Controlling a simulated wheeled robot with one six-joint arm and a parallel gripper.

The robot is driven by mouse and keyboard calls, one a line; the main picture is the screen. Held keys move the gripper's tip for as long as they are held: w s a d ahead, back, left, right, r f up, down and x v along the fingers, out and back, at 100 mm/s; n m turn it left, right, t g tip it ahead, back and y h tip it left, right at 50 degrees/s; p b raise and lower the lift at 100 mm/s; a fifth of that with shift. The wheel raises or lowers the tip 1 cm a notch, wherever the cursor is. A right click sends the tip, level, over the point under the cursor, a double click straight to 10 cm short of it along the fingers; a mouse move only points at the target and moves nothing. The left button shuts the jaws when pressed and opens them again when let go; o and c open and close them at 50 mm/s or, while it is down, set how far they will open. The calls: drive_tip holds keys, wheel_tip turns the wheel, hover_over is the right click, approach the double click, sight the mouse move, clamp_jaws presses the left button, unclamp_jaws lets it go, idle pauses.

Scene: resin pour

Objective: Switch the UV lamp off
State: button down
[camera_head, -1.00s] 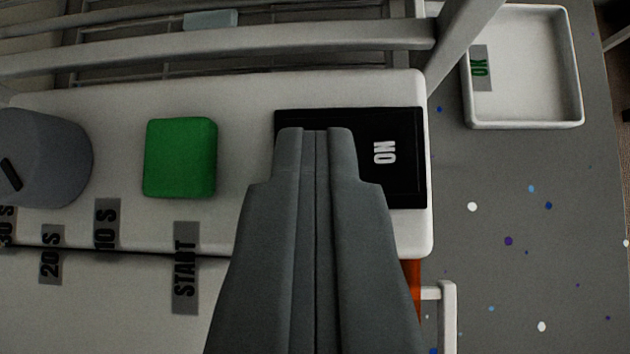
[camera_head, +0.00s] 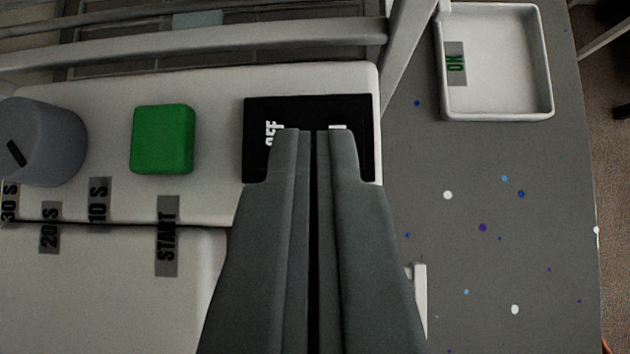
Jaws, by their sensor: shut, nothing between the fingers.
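The black switch (camera_head: 310,108) is set in the white panel of the lamp unit (camera_head: 217,85). The word OFF shows on its left part, and a sliver of white lettering shows just above my right fingertip. My gripper (camera_head: 315,136) is shut and empty, with its fingertips over the right-centre of the switch. The fingers hide the lower middle of the switch. I cannot tell whether they touch it, nor which way the switch is tipped.
A green button (camera_head: 162,139) above the START label (camera_head: 167,236) and a grey dial (camera_head: 42,140) are left of the switch. White bars (camera_head: 200,48) run behind the panel. A white tray marked OK (camera_head: 500,95) lies right on the speckled grey surface (camera_head: 470,205).

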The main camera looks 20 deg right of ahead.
drive_tip(key=v, duration=1.5)
drive_tip(key=shift+a+r, duration=0.25)
drive_tip(key=shift+s, duration=0.15)
drive_tip(key=shift+t, duration=0.3)
drive_tip(key=w+d, duration=0.2)
drive_tip(key=w+d+f, duration=0.1)
drive_tip(key=w+d, duration=0.1)
drive_tip(key=shift+d, duration=0.15)
drive_tip(key=x, duration=0.9)
drive_tip(key=shift+w+d+f, duration=0.1)
drive_tip(key=shift+d+f, duration=0.05)
drive_tip(key=shift+f, duration=0.25)
wheel_tip(320, 180, down, 2)
drive_tip(key=shift+w+f, duration=0.15)
drive_tip(key=shift+w, duration=0.05)
drive_tip(key=shift+w+f, duration=0.1)
drive_tip(key=shift+f, duration=0.8)
